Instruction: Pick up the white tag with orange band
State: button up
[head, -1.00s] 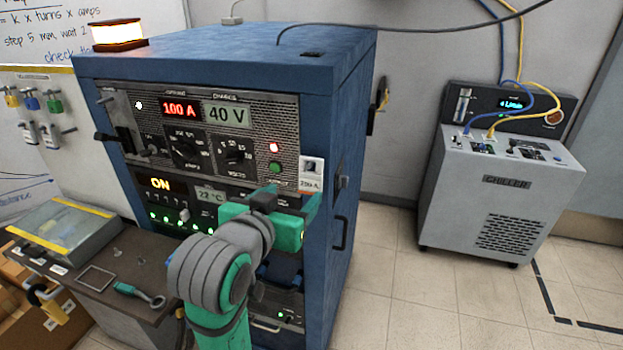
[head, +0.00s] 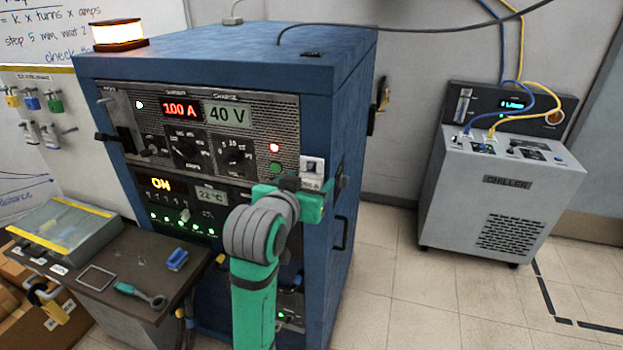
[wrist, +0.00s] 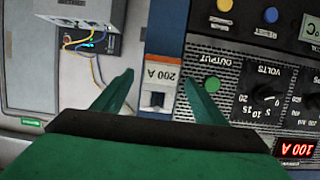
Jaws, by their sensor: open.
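The white tag (wrist: 164,77) marked 200 A hangs on the right front edge of the blue cabinet. It appears upside down in the wrist view, with a thin orange band and a dark piece beside the lettering. In the head view the tag (head: 312,165) shows just above my gripper (head: 318,193), which hides its lower part. In the wrist view my gripper (wrist: 158,80) is open and empty, with one green finger on each side of the tag. I cannot tell how far the fingertips are from the cabinet face.
The blue cabinet (head: 225,50) has knobs and a green button (wrist: 212,84) close to one finger. A brown shelf (head: 200,262) at left holds a blue block (head: 177,260) and a wrench-like tool (head: 140,293). The chiller (head: 500,195) stands right, with clear floor between.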

jog(key=shift+w, duration=0.1)
jog(key=c, duration=1.1)
jog(key=shift+c, duration=0.2)
jog(key=shift+s+r, duration=0.1)
jog(key=shift+s, duration=0.1)
